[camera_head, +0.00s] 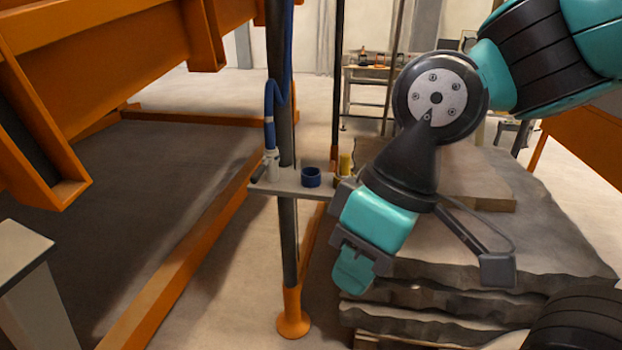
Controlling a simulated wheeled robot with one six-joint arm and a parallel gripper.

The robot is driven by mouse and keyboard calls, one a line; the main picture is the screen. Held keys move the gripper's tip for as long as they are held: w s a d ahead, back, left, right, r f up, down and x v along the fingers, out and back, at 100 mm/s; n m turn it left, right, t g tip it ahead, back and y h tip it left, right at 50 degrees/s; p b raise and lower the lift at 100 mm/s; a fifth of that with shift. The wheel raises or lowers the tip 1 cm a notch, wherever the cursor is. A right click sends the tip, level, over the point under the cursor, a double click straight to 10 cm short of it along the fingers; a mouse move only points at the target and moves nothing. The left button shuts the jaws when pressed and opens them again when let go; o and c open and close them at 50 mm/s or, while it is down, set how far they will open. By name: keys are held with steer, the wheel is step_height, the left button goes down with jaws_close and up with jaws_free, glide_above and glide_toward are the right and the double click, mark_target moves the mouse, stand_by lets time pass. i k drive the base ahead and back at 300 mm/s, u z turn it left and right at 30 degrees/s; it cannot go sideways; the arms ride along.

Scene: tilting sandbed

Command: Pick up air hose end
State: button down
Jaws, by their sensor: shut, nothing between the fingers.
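A blue air hose (269,98) hangs down along a dark upright post at the centre left. Its pale grey end fitting (271,165) stands upright at the left end of a small grey shelf (289,187) fixed to the post. My gripper (352,280) is to the right of the post and lower than the shelf in the picture. It points downward, shut and empty, apart from the hose end. The fingertips are small and partly dark against the stone slabs.
The dark post (289,240) stands in an orange foot. Stacked stone slabs (560,255) lie at right. An orange frame (190,265) runs at left. Floor shows between.

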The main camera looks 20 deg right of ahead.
mark_target(270, 146)
steer(key=z, duration=0.1)
steer(key=i, duration=1.35)
steer(key=z, duration=0.35)
